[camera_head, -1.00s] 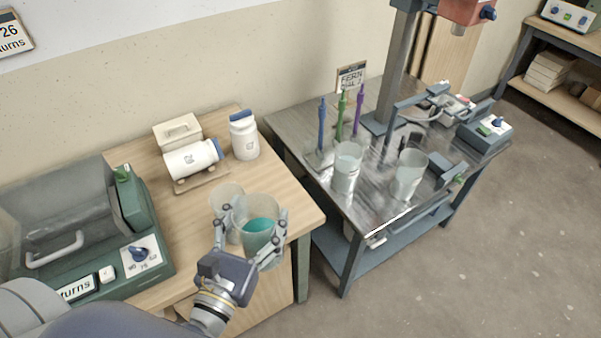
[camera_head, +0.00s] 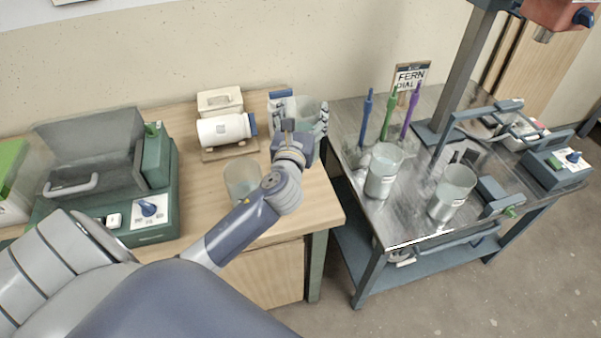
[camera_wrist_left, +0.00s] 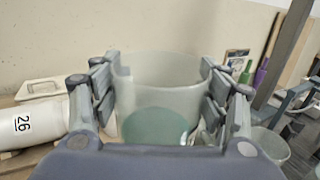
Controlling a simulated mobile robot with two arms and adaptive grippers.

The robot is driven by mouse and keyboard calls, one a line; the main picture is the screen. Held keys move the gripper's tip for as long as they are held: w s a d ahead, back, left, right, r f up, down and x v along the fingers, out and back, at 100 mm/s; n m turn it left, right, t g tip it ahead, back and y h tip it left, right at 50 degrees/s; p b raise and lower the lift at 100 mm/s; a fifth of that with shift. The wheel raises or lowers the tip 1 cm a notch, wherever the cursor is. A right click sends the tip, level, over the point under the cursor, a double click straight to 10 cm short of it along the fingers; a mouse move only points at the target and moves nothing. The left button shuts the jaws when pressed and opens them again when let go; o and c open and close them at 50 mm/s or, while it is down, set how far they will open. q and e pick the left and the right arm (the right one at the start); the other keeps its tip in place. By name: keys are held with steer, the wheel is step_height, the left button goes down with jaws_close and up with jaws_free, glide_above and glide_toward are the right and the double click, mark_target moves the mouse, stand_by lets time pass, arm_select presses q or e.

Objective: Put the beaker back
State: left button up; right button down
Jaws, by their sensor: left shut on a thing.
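My left gripper (camera_head: 300,122) is shut on a clear beaker (camera_head: 310,112) at the back right of the wooden table. In the left wrist view the gripper's fingers (camera_wrist_left: 160,100) press on both sides of the beaker (camera_wrist_left: 165,82), which is upright with teal liquid low inside. My gripper and wrist hide its lower part in the head view, so I cannot tell whether it touches the table. A second clear beaker (camera_head: 242,180) stands near the table's front, beside my forearm. My right gripper is not in view.
A white jar (camera_head: 226,129) lies on a small stand, with a white box (camera_head: 219,101) behind. A green machine (camera_head: 158,185) stands left. The metal table (camera_head: 400,225) at right holds two clear beakers (camera_head: 383,172) (camera_head: 452,192) and several coloured tools (camera_head: 388,117).

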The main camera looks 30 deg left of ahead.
mark_target(300, 103)
arm_select(q)
steer(key=w, duration=0.1)
steer(key=w+a, duration=0.2)
steer(key=shift+a+r+n+y+b, duration=0.25)
steer(key=shift+r+n+y+b, duration=0.05)
steer(key=shift+r+y, duration=0.1)
steer(key=shift+a+f, duration=0.15)
steer(key=shift+f, duration=0.2)
step_height(300, 103, down, 6)
steer(key=shift+r+b, duration=0.1)
steer(key=shift+b, duration=0.7)
steer(key=shift+f+b, duration=0.5)
steer(key=shift+f, duration=1.2)
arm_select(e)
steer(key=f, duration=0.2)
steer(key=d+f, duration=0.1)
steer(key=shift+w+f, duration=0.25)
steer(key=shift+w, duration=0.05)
arm_select(q)
steer(key=shift+f, duration=0.1)
steer(key=o, duration=2)
steer(key=shift+o, duration=0.2)
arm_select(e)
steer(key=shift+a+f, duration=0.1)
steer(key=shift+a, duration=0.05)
